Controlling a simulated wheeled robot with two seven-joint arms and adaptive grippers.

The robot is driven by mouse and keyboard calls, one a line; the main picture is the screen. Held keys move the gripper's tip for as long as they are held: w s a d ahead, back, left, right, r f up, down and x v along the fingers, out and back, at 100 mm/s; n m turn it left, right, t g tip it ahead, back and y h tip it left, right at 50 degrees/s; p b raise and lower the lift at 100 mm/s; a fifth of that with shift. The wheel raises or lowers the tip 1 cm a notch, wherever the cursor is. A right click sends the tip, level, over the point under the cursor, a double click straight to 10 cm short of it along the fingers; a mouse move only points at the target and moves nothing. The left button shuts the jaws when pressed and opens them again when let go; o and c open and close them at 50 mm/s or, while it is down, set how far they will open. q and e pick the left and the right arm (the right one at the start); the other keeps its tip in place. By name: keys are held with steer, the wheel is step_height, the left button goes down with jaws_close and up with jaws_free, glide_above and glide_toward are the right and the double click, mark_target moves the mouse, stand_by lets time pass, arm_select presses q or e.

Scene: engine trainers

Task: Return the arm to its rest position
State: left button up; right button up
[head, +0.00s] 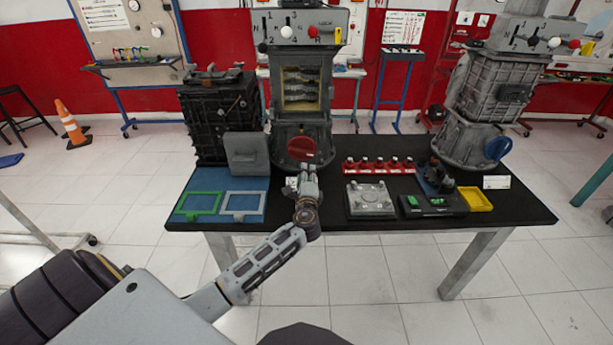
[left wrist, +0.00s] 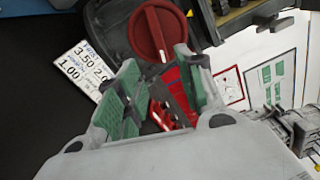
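My left arm reaches in from the lower left in the head view. Its gripper (head: 307,172) is over the table's back middle, just in front of the red round knob (head: 301,149) at the foot of the middle engine trainer. In the left wrist view the gripper (left wrist: 156,75) has its two green-padded fingers spread apart. The red knob (left wrist: 158,32) shows beyond the fingertips, and I see nothing held. Whether a fingertip touches the knob I cannot tell. My right gripper is not in view.
The dark table (head: 470,215) carries a green frame (head: 200,203), a white frame (head: 244,205), a red rack (head: 378,166), a grey plate block (head: 370,199) and a yellow tray (head: 476,199). Tall trainers stand at the back. A printed card (left wrist: 82,67) lies left of the fingers. Floor in front is clear.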

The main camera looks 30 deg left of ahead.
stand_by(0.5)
